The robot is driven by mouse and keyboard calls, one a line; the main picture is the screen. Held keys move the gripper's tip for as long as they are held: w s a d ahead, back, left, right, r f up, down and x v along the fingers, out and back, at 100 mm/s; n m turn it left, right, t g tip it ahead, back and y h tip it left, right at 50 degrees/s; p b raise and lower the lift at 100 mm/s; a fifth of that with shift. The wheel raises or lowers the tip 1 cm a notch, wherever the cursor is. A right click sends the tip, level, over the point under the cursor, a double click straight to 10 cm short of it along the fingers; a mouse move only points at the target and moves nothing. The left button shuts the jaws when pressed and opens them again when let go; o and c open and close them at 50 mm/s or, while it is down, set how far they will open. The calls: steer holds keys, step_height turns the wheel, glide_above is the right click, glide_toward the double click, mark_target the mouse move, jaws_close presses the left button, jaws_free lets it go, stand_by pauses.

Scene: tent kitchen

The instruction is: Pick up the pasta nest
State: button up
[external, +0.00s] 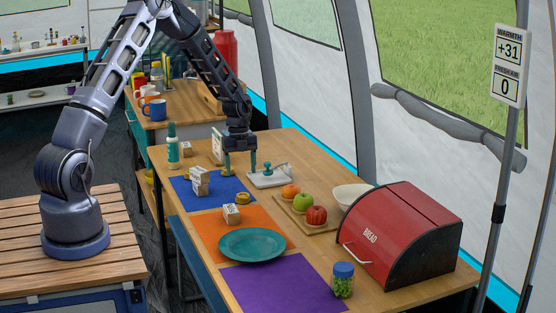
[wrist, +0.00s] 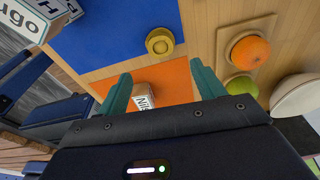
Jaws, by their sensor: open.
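The pasta nest (external: 243,198) is a small round yellow coil. It lies at the right edge of the blue mat (external: 215,196) and also shows in the wrist view (wrist: 160,41), near the top centre. My gripper (external: 240,168) is above the table, behind the nest in the external view. Its teal fingers are apart with nothing between them; in the wrist view my gripper (wrist: 161,72) points down with the nest beyond the fingertips.
White boxes (external: 200,180) stand on the blue mat, and another box (external: 232,214) is on the orange mat beside a teal plate (external: 252,245). A white board with a teal knob (external: 268,180) is close right of my gripper. Fruit (external: 304,201) sits on a wooden board.

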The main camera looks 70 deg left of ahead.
mark_target(243, 194)
steer(key=f, duration=0.5)
steer(key=d+f, duration=0.1)
steer(key=f, duration=0.2)
steer(key=shift+w+f, duration=0.1)
steer(key=shift+f, duration=0.2)
steer(key=c, duration=1.1)
